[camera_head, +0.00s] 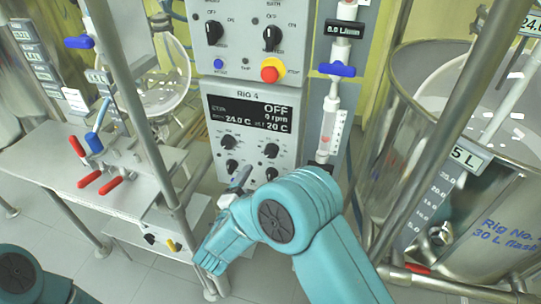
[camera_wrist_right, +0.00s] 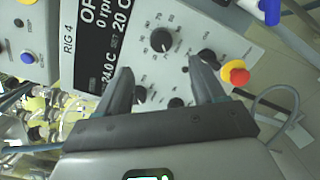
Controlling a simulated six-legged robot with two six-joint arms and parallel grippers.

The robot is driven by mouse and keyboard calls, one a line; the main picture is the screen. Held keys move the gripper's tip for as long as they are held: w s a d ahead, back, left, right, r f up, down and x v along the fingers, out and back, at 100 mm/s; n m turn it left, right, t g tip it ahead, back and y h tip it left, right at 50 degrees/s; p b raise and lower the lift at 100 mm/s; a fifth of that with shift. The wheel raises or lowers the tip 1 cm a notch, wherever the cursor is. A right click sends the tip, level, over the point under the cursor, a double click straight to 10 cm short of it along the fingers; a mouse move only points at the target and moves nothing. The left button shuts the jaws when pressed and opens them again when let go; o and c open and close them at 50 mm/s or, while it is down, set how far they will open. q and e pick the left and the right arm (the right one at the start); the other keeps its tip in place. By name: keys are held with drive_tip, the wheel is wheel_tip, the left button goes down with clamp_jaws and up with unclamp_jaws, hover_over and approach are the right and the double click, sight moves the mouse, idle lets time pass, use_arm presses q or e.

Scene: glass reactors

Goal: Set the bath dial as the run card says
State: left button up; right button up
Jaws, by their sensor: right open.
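The RIG 4 control panel (camera_head: 207,110) is upright in the middle of the head view. Its display (camera_head: 250,114) reads OFF, 0 rpm, 24.0 C and set 20 C. Below it are several black dials, including upper left (camera_head: 231,142), upper right (camera_head: 270,150) and lower right (camera_head: 271,173). Their labels are too small to read, so I cannot tell which is the bath dial. My right gripper (camera_head: 240,179) is open, in front of the panel's lower part. In the wrist view its fingers (camera_wrist_right: 162,76) are apart with nothing held; a dial (camera_wrist_right: 162,40) shows beyond them. I cannot identify a run card.
Above the panel are two larger knobs, a blue button (camera_head: 219,64) and a red-and-yellow stop button (camera_head: 270,70). A flow column with a blue valve (camera_head: 337,70) is to the right. Metal posts, a steel vessel (camera_head: 455,100) and a shelf with red-handled valves (camera_head: 88,178) flank the space.

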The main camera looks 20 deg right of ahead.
sight(271, 154)
drive_tip(key=x, duration=1.1)
drive_tip(key=shift+d, duration=0.1)
drive_tip(key=shift+f, duration=0.1)
drive_tip(key=c, duration=1)
